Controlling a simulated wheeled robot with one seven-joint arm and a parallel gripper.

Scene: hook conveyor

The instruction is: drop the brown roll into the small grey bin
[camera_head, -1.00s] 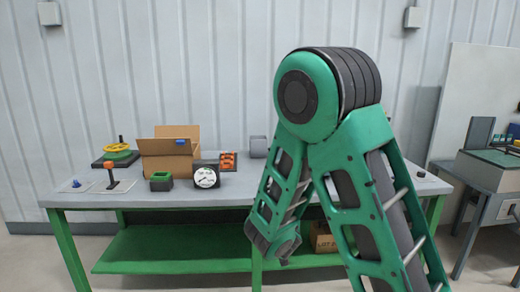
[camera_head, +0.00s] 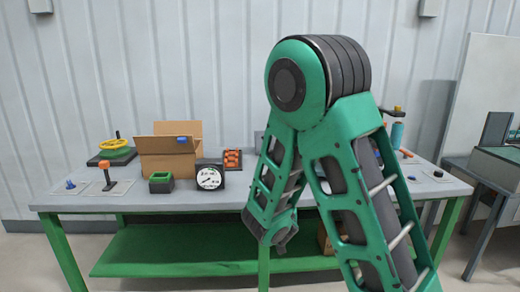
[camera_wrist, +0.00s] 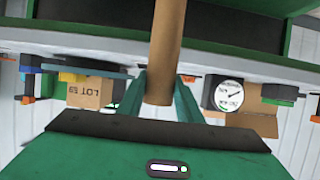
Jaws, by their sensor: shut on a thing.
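The brown roll (camera_wrist: 166,50) is a long plain tube in the wrist view. My gripper (camera_wrist: 163,88) is shut on it, with a teal finger on each side near its lower end. The roll's far end runs past the top of the picture. In the head view my arm hides the gripper and the roll. A grey thing (camera_head: 259,138), mostly behind my arm at the back of the table, could be the small grey bin; I cannot tell. A small dark box with a green rim (camera_head: 161,183) stands at the table's front.
The table (camera_head: 120,201) also bears an open cardboard box (camera_head: 166,158), a gauge (camera_head: 210,177), an orange rack (camera_head: 233,158) and a yellow wheel (camera_head: 114,146). A teal spool (camera_head: 397,134) stands right of my arm. The wrist view shows a LOT-marked box (camera_wrist: 90,92).

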